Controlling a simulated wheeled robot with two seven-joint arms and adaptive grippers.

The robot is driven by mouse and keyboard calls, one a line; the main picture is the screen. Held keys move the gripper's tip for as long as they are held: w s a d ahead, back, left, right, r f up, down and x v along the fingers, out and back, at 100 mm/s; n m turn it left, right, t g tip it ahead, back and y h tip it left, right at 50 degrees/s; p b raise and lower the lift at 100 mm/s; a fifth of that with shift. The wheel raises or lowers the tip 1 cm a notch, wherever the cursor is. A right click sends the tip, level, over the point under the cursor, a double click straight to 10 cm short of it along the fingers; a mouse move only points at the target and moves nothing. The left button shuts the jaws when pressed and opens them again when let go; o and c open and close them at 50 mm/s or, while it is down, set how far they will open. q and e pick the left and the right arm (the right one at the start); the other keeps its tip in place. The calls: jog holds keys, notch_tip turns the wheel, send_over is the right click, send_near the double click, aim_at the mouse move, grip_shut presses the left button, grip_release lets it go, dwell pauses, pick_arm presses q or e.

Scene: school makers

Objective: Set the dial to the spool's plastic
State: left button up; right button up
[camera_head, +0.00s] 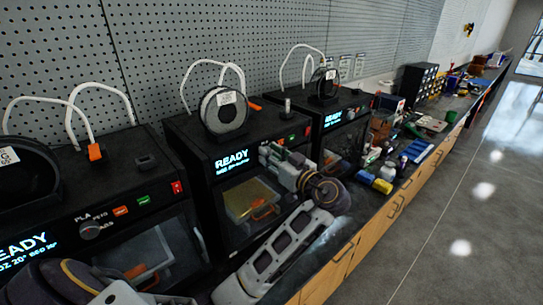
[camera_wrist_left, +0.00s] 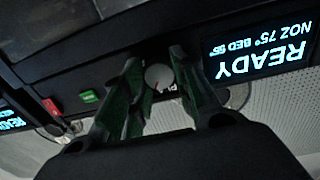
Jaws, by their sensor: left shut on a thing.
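The middle printer (camera_head: 200,150) has a dark spool (camera_head: 225,112) on top with a white label, too small to read. My left gripper (camera_head: 272,155) is at this printer's front panel, right of its lit READY display (camera_head: 232,160). The head view hides this dial behind the gripper. My right gripper is not in view.
A nearer printer at left has its own dial (camera_head: 90,230) marked PLA and PETG, and a spool (camera_head: 22,172). A third printer (camera_head: 345,118) with a spool (camera_head: 323,84) stands beyond. Tools and bins crowd the bench farther right. White tubes arch above the printers.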

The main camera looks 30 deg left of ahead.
pick_arm(q)
jog(key=shift+r+m+p, duration=0.1)
jog(key=shift+m+p, duration=0.45)
jog(key=shift+m, duration=1.45)
jog(key=o, duration=1.1)
jog(key=shift+d, duration=0.1)
jog(key=shift+c, duration=0.2)
jog(key=v, duration=0.7)
jog(key=shift+d, duration=0.2)
